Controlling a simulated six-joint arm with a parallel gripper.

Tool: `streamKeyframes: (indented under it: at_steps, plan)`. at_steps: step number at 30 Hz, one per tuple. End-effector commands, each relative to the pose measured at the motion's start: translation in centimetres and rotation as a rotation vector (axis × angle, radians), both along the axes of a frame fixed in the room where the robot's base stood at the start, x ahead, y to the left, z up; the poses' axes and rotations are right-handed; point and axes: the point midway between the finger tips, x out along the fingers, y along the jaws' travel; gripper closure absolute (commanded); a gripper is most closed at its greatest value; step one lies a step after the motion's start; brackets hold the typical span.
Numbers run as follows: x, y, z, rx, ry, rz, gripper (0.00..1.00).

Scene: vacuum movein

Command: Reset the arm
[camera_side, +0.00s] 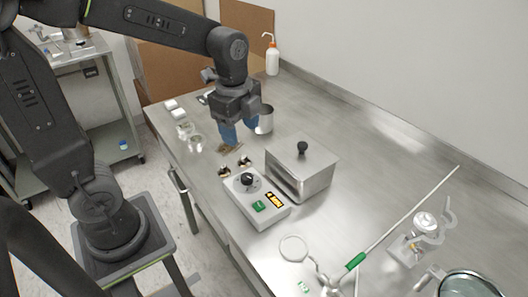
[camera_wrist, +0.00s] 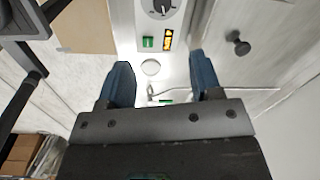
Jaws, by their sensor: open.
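My gripper (camera_side: 240,130) hangs from my arm over the far left part of the steel bench, with its blue fingers pointing down. Its fingers are apart and nothing shows between them in the wrist view (camera_wrist: 160,76). A small brown flat piece (camera_side: 230,150) lies on the bench just below the fingers. A steel cup (camera_side: 265,120) stands close to the right of the fingers; whether they touch cannot be told.
A white control box (camera_side: 270,216) with a black knob and green button stands nearer, beside a lidded metal box (camera_side: 300,172). Small glass dishes (camera_side: 196,142) lie left of my gripper. A wash bottle (camera_side: 272,58) stands behind. A clamp stand (camera_side: 328,280) is in front.

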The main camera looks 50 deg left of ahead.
Motion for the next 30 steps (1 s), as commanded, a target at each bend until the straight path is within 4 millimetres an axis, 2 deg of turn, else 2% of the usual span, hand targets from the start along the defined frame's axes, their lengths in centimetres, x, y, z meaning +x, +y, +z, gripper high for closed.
streamKeyframes:
  at_steps: [6,12,15,21,30]
  plan:
    - [-4.2,-1.3,3.1,-0.078,-0.183,0.511,0.41]
    - [-7.6,-2.1,4.3,-0.226,-0.308,0.951,0.41]
    - [-8.8,-2.3,4.5,-0.295,-0.343,1.102,0.41]
    - [-9.7,-2.5,4.5,-0.363,-0.365,1.243,0.41]
    - [-9.7,-2.5,4.5,-0.366,-0.364,1.250,0.41]
